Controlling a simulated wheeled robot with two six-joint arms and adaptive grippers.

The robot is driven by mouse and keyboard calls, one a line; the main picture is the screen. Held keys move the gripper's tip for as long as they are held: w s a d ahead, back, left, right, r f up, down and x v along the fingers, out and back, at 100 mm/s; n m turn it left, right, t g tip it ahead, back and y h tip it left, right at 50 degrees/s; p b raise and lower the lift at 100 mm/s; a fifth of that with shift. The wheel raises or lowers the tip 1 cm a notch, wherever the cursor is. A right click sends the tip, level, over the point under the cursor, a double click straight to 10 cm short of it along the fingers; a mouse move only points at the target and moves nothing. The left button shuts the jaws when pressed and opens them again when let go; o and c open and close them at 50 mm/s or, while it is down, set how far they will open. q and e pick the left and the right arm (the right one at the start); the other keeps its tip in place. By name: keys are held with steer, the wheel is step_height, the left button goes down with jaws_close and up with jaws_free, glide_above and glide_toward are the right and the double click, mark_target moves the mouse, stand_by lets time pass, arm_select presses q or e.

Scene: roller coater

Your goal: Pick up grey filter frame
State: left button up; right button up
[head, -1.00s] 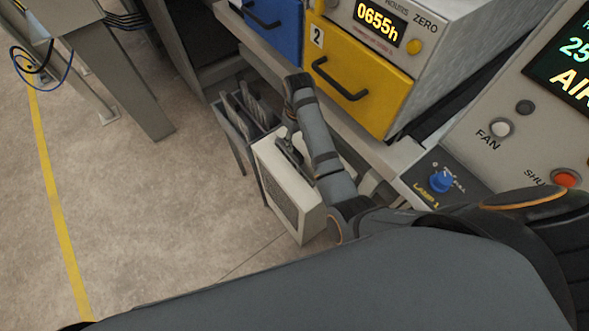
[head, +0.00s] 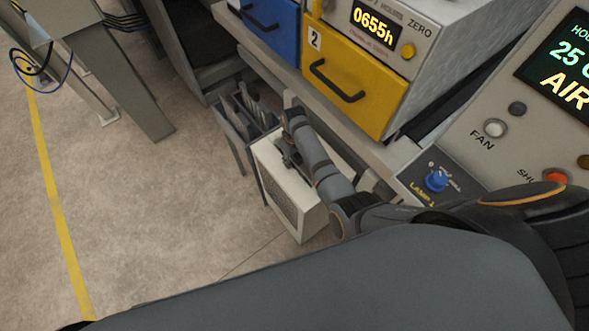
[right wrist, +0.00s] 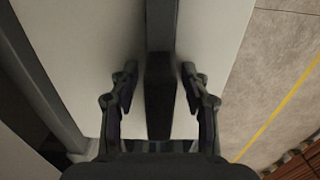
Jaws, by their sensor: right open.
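A white box (head: 308,221) with a grey mesh side stands low below the bench in the head view. My right gripper (head: 287,156) is at its top, pointing down. In the right wrist view, my right gripper (right wrist: 158,85) is open, one finger on each side of a black handle-like block (right wrist: 160,95), with visible gaps. The block lies in line with a dark grey strip (right wrist: 161,15) that runs between white surfaces (right wrist: 105,45). I cannot tell for sure whether this strip is the grey filter frame's edge. My left gripper is out of view.
A rack (head: 231,125) with upright grey plates stands beside the box. Above are the blue drawer (head: 272,25), the yellow drawer (head: 355,85) and the bench edge. A control panel with a blue knob (head: 436,181) is to the right. The floor (head: 150,220) at left is clear.

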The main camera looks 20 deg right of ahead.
jaws_close()
stand_by(0.3)
stand_by(0.4)
